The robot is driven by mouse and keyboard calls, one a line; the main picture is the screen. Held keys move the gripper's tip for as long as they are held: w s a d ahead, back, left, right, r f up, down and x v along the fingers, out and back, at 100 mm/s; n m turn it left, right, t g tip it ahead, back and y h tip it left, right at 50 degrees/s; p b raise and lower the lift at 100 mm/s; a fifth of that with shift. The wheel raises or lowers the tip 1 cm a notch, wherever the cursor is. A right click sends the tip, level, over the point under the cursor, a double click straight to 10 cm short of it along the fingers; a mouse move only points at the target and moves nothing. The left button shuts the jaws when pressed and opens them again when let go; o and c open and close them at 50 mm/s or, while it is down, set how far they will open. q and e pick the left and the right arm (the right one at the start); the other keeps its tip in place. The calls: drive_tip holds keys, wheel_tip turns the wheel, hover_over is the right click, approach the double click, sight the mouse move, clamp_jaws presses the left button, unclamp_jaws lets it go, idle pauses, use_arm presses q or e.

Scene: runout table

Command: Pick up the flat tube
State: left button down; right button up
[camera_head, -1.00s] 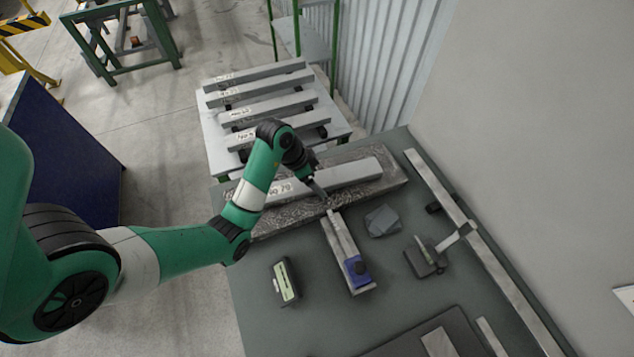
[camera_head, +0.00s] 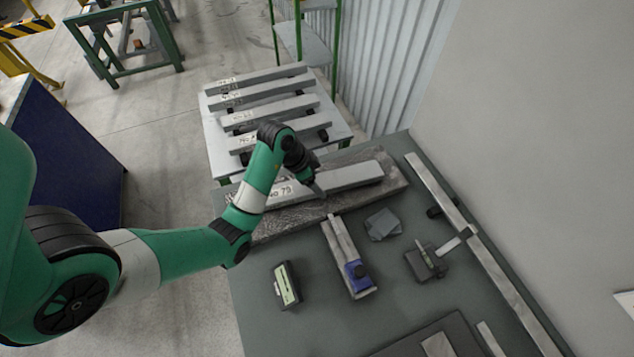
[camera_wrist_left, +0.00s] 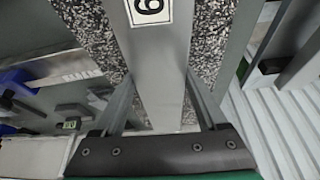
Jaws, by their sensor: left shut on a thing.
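The flat tube (camera_head: 352,176) is a long grey bar with a white number label at its left part. In the head view it lies along a speckled, carpet-like pad (camera_head: 290,222) at the far side of the table. My left gripper (camera_head: 318,190) is shut on the tube near its middle. In the left wrist view the tube (camera_wrist_left: 160,75) runs between the two fingers, with the speckled pad behind it. I cannot tell whether the tube touches the pad or is just above it. My right gripper is not in view.
A rack (camera_head: 215,140) with several labelled grey bars stands beyond the table. A steel tool with a blue part (camera_head: 358,272), a small meter (camera_head: 287,285), grey pads (camera_head: 383,224) and a clamp-like stop (camera_head: 425,262) lie nearer. A long rail (camera_head: 490,265) runs along the right.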

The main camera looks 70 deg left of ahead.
sight(322, 181)
use_arm(q)
wheel_tip(322, 181, up, 3)
drive_tip(key=shift+r+p, duration=0.1)
drive_tip(key=shift+p, duration=0.6)
drive_tip(key=s+r+p, duration=0.1)
drive_tip(key=r+p, duration=0.1)
drive_tip(key=s+d+r+p, duration=0.1)
drive_tip(key=r+p, duration=0.1)
drive_tip(key=s+d+r+p, duration=0.1)
drive_tip(key=s+r+p, duration=0.1)
drive_tip(key=p, duration=0.1)
drive_tip(key=s+d+r+p, duration=0.3)
drive_tip(key=s+d+p, duration=0.1)
drive_tip(key=s, duration=0.4)
drive_tip(key=shift+s+d+p, duration=0.2)
drive_tip(key=shift+d+p, duration=0.1)
drive_tip(key=shift+p, duration=0.6)
